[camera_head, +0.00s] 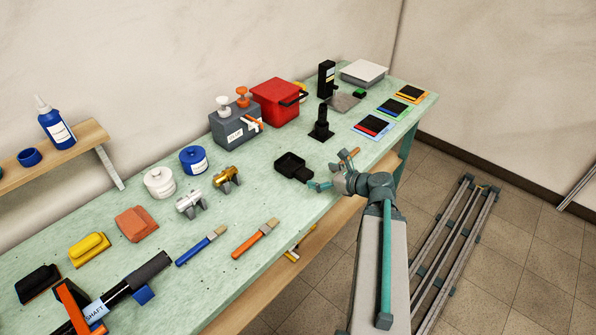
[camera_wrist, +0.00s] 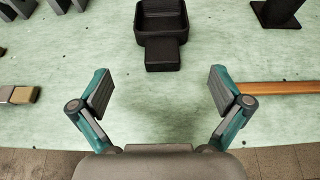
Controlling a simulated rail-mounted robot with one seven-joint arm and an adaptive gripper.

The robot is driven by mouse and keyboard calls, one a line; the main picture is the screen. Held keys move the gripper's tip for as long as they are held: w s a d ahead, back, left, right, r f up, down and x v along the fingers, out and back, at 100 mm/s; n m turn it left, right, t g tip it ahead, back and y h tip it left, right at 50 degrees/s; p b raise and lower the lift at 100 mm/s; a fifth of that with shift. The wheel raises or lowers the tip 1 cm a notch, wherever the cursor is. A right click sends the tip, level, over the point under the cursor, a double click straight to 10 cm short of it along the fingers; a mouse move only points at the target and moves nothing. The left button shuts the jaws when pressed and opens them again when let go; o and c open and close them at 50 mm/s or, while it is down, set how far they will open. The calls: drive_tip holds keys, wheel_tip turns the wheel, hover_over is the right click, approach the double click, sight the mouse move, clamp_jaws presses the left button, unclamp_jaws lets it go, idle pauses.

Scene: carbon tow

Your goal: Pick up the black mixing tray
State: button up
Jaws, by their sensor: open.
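The black mixing tray (camera_head: 289,161) lies on the green workbench, a small square dish with a short block-like handle. In the wrist view the tray (camera_wrist: 162,37) is at the top centre, with its handle pointing toward my gripper. My gripper (camera_head: 327,176) is over the front edge of the bench, just right of the tray. In the wrist view my gripper (camera_wrist: 161,90) is open and empty. Its two fingers are spread wide, and the tray's handle is ahead of the gap, apart from both fingers.
A wooden-handled tool (camera_wrist: 275,88) lies beside my right finger. A black stand (camera_head: 321,124) is behind the tray, and a gold clamp-like part (camera_head: 227,177) is to its left. An orange brush (camera_head: 256,238) lies nearer. The bench (camera_wrist: 150,110) between my fingers is clear.

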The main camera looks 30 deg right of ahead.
sight(299, 169)
drive_tip(key=shift+w+a+f+b, duration=0.1)
drive_tip(key=shift+w+f+b, duration=0.25)
drive_tip(key=shift+f+b, duration=0.05)
drive_tip(key=x, duration=0.2)
drive_tip(key=b+x, duration=0.1)
drive_tip(key=shift+w+a, duration=0.2)
drive_tip(key=shift+w, duration=0.2)
drive_tip(key=shift+r+p+x, duration=0.15)
drive_tip(key=shift+p+x, duration=0.3)
drive_tip(key=shift+x, duration=0.7)
drive_tip(key=shift+r+p+x, duration=0.1)
drive_tip(key=shift+p+x, duration=0.35)
drive_tip(key=shift+x, duration=0.75)
drive_tip(key=shift+w+a+f, duration=0.15)
drive_tip(key=shift+w+f, duration=0.1)
drive_tip(key=shift+w, duration=0.25)
drive_tip(key=shift+c, duration=0.2)
drive_tip(key=c, duration=0.9)
drive_tip(key=shift+o, duration=0.2)
drive_tip(key=shift+r, duration=0.2)
